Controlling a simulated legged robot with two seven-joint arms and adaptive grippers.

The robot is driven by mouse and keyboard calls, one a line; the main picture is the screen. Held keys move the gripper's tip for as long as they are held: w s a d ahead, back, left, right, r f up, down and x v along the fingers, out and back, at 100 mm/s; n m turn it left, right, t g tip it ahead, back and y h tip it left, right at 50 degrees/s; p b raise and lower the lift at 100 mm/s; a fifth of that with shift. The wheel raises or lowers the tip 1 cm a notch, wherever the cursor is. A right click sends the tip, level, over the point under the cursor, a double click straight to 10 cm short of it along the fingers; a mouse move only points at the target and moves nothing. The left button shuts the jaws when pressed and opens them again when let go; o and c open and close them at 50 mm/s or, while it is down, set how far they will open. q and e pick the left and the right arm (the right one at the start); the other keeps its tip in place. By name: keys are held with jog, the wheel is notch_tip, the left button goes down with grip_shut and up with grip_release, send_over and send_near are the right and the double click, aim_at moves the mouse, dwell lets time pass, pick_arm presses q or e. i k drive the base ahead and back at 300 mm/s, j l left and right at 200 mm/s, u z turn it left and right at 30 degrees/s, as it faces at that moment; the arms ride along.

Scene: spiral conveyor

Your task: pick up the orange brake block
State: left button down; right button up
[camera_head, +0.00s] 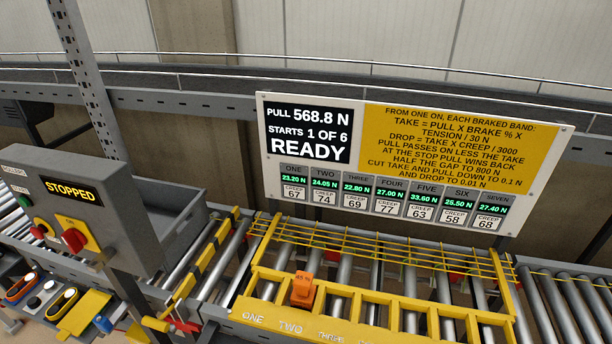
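The orange brake block (303,289) is a small upright block with a notched top. It sits at the yellow slotted frame (262,272) over the conveyor rollers, near the labels ONE, TWO and a partly cut-off third one. I cannot tell exactly which slot it belongs to. Neither of my grippers is in view, and nothing is touching the block.
A grey control box (75,205) reading STOPPED, with a red knob, stands at left. A sign board (410,160) reading READY stands behind the frame. Thin yellow bars (385,243) cross behind the block. Several small items lie at lower left around a yellow piece (85,313).

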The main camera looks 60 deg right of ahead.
aim_at(303, 293)
jog(key=z, duration=1.9)
